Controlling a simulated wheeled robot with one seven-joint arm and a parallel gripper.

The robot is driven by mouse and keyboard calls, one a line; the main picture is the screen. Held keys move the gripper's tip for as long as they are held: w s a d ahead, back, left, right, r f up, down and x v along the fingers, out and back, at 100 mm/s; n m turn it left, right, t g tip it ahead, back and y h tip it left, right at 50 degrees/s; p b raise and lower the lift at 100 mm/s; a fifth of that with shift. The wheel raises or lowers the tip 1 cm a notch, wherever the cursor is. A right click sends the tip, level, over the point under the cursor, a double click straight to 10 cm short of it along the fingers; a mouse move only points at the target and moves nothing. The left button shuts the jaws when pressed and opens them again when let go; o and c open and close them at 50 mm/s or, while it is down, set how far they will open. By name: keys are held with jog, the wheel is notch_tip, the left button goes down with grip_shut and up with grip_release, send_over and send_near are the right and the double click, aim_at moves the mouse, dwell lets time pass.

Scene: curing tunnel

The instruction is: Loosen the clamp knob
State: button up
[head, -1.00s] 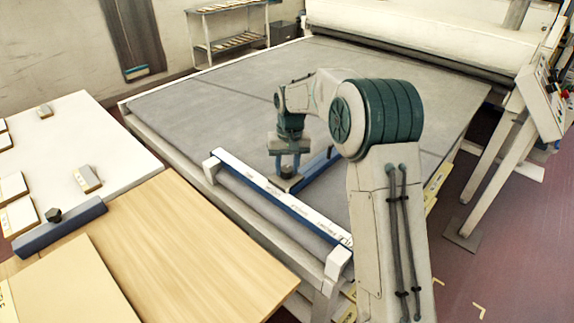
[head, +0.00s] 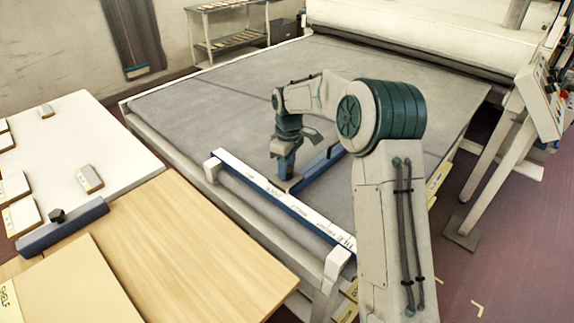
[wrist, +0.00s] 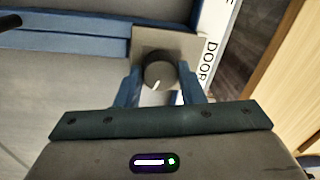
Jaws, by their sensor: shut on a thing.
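The dark round clamp knob (wrist: 159,72) with a white pointer line sits on a square grey metal plate (wrist: 185,42) in the wrist view. My gripper (wrist: 159,78) has its blue fingers on either side of the knob and is shut on it. In the head view my gripper (head: 284,170) points down at a plate on the blue bar (head: 321,168), near the front edge of the belt. The knob is hidden behind the fingers in that view.
A white rail with printed labels (head: 270,192) runs along the belt's front end, close to my gripper. The wide grey belt (head: 235,100) is clear beyond. At left, a table (head: 170,225) holds another blue bar with a black knob (head: 62,227). A control panel (head: 540,100) stands at right.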

aim_at(288, 167)
jog(key=shift+r+n, duration=0.1)
jog(key=shift+n, duration=0.5)
jog(key=o, duration=1)
notch_tip(288, 167, up, 14)
jog(key=shift+w+d+b, duration=0.15)
jog(key=shift+w+b, duration=0.2)
jog(key=shift+w, duration=0.05)
